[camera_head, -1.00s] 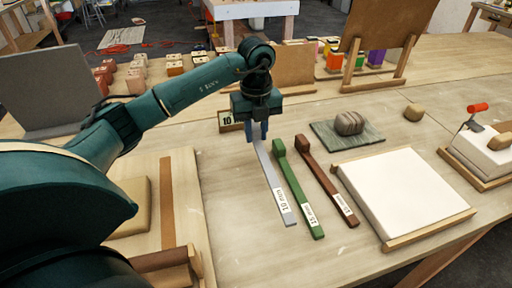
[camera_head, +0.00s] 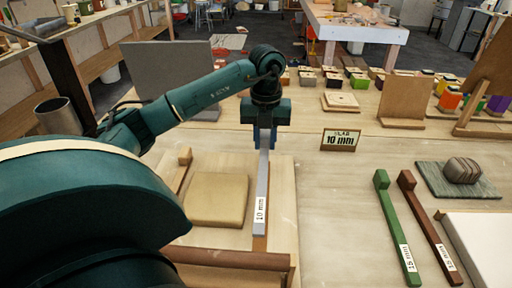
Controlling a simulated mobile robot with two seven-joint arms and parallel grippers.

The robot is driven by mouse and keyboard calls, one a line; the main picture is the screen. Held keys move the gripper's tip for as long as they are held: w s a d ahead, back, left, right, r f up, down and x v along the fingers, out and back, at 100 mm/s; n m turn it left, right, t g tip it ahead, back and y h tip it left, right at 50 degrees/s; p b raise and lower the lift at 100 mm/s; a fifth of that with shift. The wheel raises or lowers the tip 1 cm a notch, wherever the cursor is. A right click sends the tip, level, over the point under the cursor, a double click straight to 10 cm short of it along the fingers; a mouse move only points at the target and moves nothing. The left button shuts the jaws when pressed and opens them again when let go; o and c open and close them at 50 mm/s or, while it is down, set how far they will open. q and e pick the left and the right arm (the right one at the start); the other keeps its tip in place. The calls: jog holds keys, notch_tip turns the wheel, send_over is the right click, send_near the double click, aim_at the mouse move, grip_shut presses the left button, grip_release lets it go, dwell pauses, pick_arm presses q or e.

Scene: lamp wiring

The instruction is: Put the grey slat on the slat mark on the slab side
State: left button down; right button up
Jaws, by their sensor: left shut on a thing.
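The grey slat (camera_head: 262,200), labelled 10 mm, is in my left gripper (camera_head: 265,143), which is shut on its far end. The slat points toward me, over the wooden board and along the right side of the tan slab (camera_head: 216,200). A brown strip, apparently the slat mark (camera_head: 260,243), shows just past the slat's near end; the slat hides the rest. I cannot tell whether the slat touches the board. My right gripper is not in view.
A green slat (camera_head: 397,225) and a dark brown slat (camera_head: 430,225) lie to the right. A roller (camera_head: 225,259) lies across the board's near part. Bare table lies right of the board.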

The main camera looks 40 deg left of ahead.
pick_arm(q)
jog(key=shift+w+f, duration=0.1)
jog(key=shift+f, duration=3.35)
jog(key=shift+f, duration=0.2)
jog(key=c, duration=1.2)
grip_release()
notch_tip(320, 180, up, 12)
jog(key=shift+r, duration=0.25)
jog(key=shift+d, duration=0.1)
